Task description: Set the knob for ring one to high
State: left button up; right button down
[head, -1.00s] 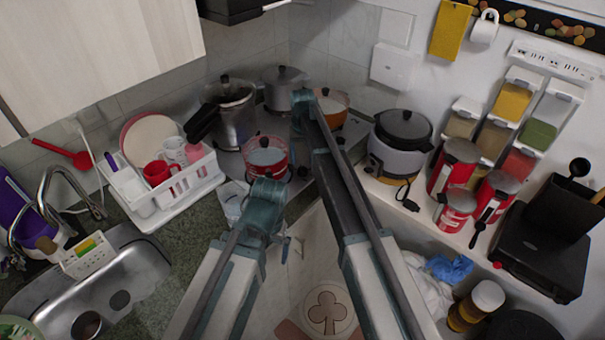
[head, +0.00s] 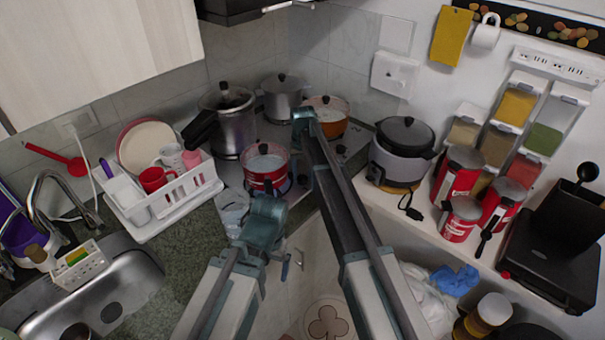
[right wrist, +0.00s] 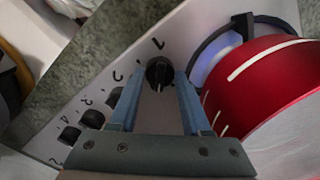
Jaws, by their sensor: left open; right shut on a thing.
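In the right wrist view, my right gripper (right wrist: 158,90) has its two blue fingers on either side of a black knob (right wrist: 158,72) and is shut on it. The knob sits at the end of a row on the white stove panel (right wrist: 183,32), beside a printed mark that looks like 1. In the head view my right arm reaches over the cooktop (head: 230,170), and its fingertips are hidden. My left gripper (head: 288,266) is open and empty, low in front of the counter, and only partly visible.
A red pot (right wrist: 265,90) stands on a ring close to the right finger, with a bluish glow at the ring; it also shows in the head view (head: 264,165). Several other knobs (right wrist: 92,119) continue the row. A dish rack (head: 160,215) stands left, a rice cooker (head: 400,160) right.

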aim_at(302, 176)
jog(key=shift+m, duration=0.7)
jog(key=c, duration=0.6)
grip_release()
notch_tip(302, 176, up, 14)
jog(key=p, duration=1.3)
jog(key=shift+f+p, duration=0.1)
jog(key=shift+p, duration=0.3)
